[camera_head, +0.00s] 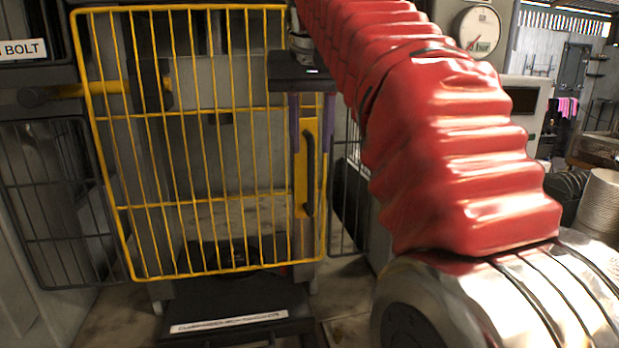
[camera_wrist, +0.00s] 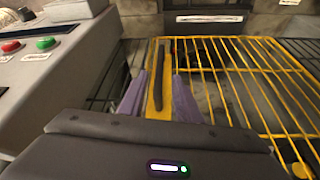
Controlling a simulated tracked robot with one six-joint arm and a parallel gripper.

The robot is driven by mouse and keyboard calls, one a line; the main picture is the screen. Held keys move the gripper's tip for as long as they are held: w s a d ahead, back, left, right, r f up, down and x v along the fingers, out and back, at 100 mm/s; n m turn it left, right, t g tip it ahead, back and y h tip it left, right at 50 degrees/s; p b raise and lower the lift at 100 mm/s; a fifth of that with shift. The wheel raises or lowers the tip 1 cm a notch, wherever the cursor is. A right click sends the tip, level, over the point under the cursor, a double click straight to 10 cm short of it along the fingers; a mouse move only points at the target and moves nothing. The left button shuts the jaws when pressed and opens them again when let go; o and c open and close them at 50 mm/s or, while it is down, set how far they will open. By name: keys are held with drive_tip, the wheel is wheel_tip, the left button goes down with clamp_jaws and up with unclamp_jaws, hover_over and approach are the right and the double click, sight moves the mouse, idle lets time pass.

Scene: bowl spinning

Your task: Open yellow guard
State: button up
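The yellow guard (camera_head: 190,200) is a wire-grid door in front of the machine in the head view, and it looks closed. It also fills the right of the wrist view (camera_wrist: 240,78). A dark bar handle (camera_head: 310,178) stands upright on a yellow plate at the guard's right side; it also shows in the wrist view (camera_wrist: 158,82). My gripper (camera_head: 309,148) is at the upper part of the handle. Its two purple fingers are apart, one on each side of the handle in the wrist view (camera_wrist: 160,76). I cannot tell whether they touch it.
A grey control panel (camera_wrist: 62,68) with red and green buttons lies left of my gripper in the wrist view. Dark mesh panels (camera_head: 62,200) flank the guard. A black labelled step or tray (camera_head: 235,300) sits below it. A dial gauge (camera_head: 478,30) is at upper right.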

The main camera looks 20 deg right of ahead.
sight(310, 169)
drive_tip(key=x, duration=1)
drive_tip(key=shift+c, duration=0.5)
drive_tip(key=shift+r, duration=0.1)
clamp_jaws()
drive_tip(key=shift+a, duration=0.1)
